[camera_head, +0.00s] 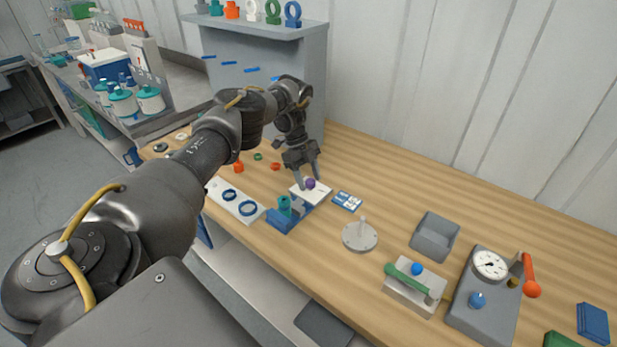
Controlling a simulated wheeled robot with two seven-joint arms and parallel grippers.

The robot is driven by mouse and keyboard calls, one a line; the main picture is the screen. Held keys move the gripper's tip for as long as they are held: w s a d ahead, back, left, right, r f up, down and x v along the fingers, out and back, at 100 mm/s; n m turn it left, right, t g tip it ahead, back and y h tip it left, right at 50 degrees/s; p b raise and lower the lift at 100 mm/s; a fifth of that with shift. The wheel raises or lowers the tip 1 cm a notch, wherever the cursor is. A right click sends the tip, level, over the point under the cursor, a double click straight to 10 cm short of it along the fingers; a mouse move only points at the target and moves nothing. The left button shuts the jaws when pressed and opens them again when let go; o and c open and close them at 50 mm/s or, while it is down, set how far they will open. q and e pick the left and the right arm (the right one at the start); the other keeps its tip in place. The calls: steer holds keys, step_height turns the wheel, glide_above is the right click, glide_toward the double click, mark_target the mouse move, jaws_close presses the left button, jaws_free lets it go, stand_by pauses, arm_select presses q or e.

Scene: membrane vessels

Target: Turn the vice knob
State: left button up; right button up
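A small blue vice (283,221) stands near the table's front edge, with a teal part (284,203) upright in it. A purple knob (310,184) shows behind it, over a white plate (318,194). My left gripper (307,179) comes down from above, its fingers apart on either side of the purple knob. I cannot tell whether the fingers touch the knob. The link between knob and vice is partly hidden. My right gripper is not in view.
A white panel with blue rings (237,201) lies left of the vice. To the right are a blue-and-white card (347,201), a round grey base with a peg (360,237), a grey tray (435,236) and a gauge box (485,295). The back right of the table is clear.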

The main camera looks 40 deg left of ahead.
arm_select(q)
steer(key=shift+r, duration=0.1)
steer(key=v, duration=1)
steer(key=shift+r+b, duration=0.3)
steer(key=shift+b, duration=0.1)
steer(key=shift+a, duration=0.15)
steer(key=shift+s, duration=0.1)
